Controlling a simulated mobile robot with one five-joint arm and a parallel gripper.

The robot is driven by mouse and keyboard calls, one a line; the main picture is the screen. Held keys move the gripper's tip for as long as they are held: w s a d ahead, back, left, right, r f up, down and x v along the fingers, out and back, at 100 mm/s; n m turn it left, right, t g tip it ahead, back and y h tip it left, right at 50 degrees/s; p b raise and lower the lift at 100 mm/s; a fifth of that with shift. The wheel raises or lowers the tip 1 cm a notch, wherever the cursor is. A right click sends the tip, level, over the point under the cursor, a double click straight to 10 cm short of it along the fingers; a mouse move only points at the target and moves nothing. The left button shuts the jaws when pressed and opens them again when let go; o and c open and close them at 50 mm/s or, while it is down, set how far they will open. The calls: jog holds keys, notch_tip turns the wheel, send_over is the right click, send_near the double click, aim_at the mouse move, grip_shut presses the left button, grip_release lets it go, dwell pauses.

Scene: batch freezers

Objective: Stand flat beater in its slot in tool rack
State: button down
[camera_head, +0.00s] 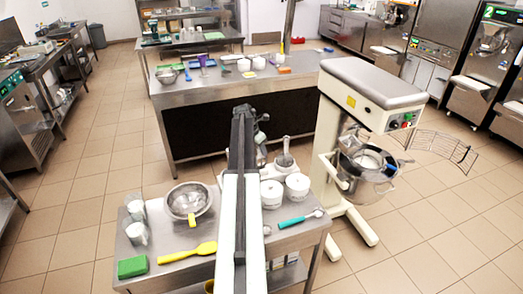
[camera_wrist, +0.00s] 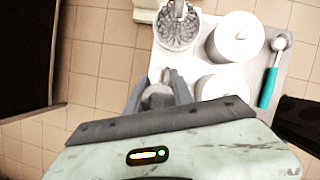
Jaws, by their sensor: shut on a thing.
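My gripper (camera_wrist: 160,78) is shut on a grey metal piece (camera_wrist: 157,97), seen end-on between the fingers in the wrist view. It fits the flat beater, but most of its shape is hidden. In the wrist view, a round ribbed metal tool (camera_wrist: 178,27) stands ahead of the fingers, apart from them, at the table's edge. The head view shows a grey metal tool (camera_head: 285,159) upright at the far edge of the near table, beside a pale base. This pale piece may be the tool rack; its slots cannot be made out.
Two white tubs (camera_head: 297,186) and a teal-handled scoop (camera_head: 300,219) are right of my arm on the steel table (camera_head: 165,258). A large mixer (camera_head: 366,82) stands right.

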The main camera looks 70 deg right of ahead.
jog(key=shift+f+b, duration=0.55)
jog(key=shift+f, duration=0.05)
dwell(0.3)
jog(key=c, duration=1)
grip_release()
